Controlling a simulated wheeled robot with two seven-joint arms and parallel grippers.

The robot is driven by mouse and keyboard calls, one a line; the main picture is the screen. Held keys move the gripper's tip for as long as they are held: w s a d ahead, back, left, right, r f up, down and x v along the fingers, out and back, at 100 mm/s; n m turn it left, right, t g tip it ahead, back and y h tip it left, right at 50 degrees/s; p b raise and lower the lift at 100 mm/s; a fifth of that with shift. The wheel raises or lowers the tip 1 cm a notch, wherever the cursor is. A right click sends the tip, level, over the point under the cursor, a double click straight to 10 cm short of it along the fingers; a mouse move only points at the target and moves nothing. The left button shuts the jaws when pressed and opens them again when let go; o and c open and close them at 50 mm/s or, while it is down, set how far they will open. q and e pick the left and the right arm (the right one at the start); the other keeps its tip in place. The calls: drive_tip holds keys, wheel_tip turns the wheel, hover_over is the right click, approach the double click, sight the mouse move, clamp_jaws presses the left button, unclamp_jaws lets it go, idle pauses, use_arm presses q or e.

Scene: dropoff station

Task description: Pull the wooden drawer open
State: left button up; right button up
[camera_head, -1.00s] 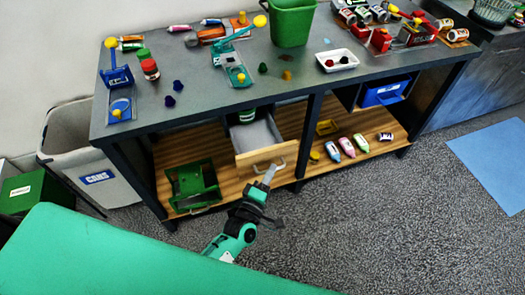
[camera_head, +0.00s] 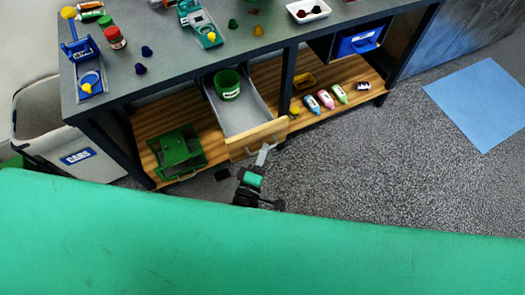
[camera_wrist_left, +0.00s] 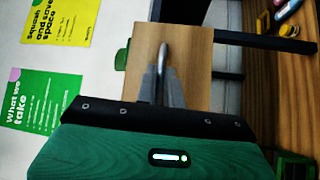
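The wooden drawer (camera_head: 243,144) is under the grey workbench, pulled well out, with its pale grey inside showing. A green tub (camera_head: 227,84) stands inside it towards the back. My left gripper (camera_head: 263,156) is at the drawer front. In the left wrist view, the drawer's wooden front (camera_wrist_left: 193,62) carries a metal bar handle (camera_wrist_left: 162,52). The two grey fingers of my left gripper (camera_wrist_left: 161,84) are closed around that handle. My right gripper is not in view.
A green crate (camera_head: 176,153) sits on the wooden shelf left of the drawer. Several small bottles (camera_head: 326,98) and a blue bin (camera_head: 358,40) are to the right. A grey cans bin (camera_head: 40,125) stands left of the bench.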

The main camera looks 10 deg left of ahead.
use_arm(q)
drive_tip(key=o, duration=0.4)
drive_tip(key=shift+o, duration=0.2)
drive_tip(key=shift+s, duration=0.1)
drive_tip(key=b+v, duration=0.2)
drive_tip(key=v, duration=1.1)
drive_tip(key=shift+s, duration=0.3)
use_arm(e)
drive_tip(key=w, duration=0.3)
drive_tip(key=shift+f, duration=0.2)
use_arm(q)
drive_tip(key=shift+a+f, duration=0.1)
drive_tip(key=shift+a, duration=0.05)
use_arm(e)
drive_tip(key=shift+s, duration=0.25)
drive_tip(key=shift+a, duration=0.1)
